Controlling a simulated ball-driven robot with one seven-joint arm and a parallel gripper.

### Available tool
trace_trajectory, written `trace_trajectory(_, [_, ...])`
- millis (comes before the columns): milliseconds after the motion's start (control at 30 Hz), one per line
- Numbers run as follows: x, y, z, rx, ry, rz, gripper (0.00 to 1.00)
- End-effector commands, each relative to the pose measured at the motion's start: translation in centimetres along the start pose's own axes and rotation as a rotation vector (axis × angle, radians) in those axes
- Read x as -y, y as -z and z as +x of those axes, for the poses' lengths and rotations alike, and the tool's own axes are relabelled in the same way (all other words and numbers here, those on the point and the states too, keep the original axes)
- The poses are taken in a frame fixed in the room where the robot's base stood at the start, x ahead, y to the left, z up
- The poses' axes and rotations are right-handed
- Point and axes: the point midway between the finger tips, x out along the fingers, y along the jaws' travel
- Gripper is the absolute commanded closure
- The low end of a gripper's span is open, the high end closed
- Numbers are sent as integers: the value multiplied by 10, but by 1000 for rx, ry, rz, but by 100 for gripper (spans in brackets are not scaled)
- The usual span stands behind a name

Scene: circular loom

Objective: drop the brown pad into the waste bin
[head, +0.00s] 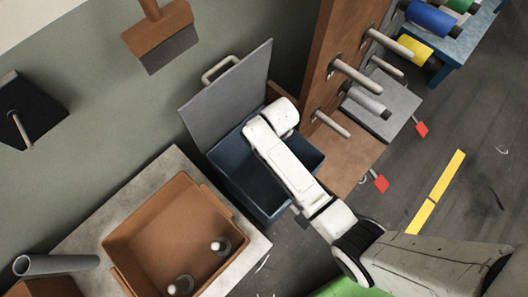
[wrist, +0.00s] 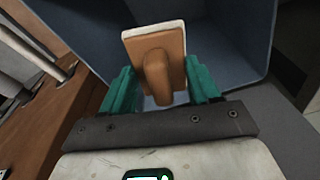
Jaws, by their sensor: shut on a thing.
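The brown pad (wrist: 136,53), with a pale edge and a rounded brown grip, is between the teal fingers of my gripper (wrist: 160,84) in the wrist view. My gripper is shut on it. Behind the pad are the blue-grey inner walls of the waste bin (wrist: 237,35). In the head view the dark blue waste bin (head: 236,178) stands open, its grey lid (head: 226,97) raised against the wall side. My white arm reaches over the bin there and hides part of its opening. The pad and my fingers are hidden in the head view.
A brown tray (head: 122,246) on a pale counter (head: 92,218) stands left of the bin. A wooden peg rack (head: 334,45) with spools rises to the right. A brush (head: 161,38) hangs on the wall. Dark floor lies at the right.

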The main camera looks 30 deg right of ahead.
Motion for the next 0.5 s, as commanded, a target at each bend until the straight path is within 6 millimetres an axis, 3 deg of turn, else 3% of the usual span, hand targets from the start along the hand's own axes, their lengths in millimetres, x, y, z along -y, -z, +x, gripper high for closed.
trace_trajectory(500, [0,-7,52,0,0,1,68])
